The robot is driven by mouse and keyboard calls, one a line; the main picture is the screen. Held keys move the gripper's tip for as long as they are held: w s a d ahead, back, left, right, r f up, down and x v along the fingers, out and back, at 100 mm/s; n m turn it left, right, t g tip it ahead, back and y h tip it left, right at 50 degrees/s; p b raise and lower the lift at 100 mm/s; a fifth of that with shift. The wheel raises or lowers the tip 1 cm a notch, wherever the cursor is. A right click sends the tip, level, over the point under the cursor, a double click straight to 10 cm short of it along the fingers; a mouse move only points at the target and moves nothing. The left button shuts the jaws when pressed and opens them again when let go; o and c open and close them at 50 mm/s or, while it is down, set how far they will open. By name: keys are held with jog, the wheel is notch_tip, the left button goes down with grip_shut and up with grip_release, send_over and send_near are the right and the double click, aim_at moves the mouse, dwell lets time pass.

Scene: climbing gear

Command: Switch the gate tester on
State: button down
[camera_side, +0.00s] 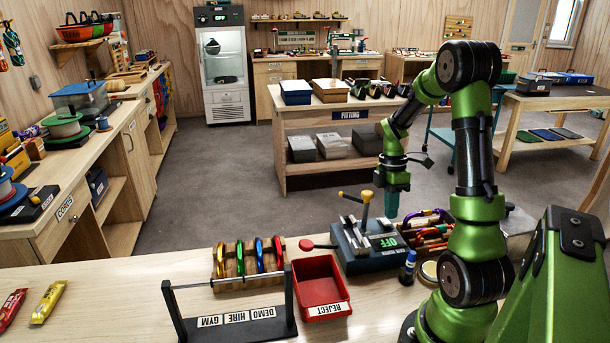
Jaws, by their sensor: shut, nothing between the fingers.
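The gate tester (358,262) is a dark blue-grey box on the near bench, right of centre. A green label reading OFF (388,243) shows on its top. A yellow-knobbed lever (365,210) stands up from it. A red knob (306,245) sticks out at its left side. My gripper (391,212) points down above the tester's back right part, just right of the lever. Its teal fingers look closed and empty. Any contact with the tester cannot be told from this view.
A red reject bin (321,308) and a wooden rack of coloured carabiners (222,282) stand to the left. A black bar stand (238,328) is in front. A tray of gear (432,236), a blue bottle (408,268) and a round tin (428,272) lie to the right.

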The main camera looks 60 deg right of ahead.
jog(key=shift+s+a+f, duration=0.1)
jog(key=shift+f, duration=0.7)
jog(key=shift+s+a+f, duration=0.1)
jog(key=shift+f, duration=0.15)
jog(key=shift+w+d+r, duration=0.2)
jog(key=shift+w+d, duration=0.4)
jog(key=shift+r, duration=0.1)
notch_tip(320, 180, up, 14)
jog(key=w+d, duration=0.2)
jog(key=shift+f, duration=0.2)
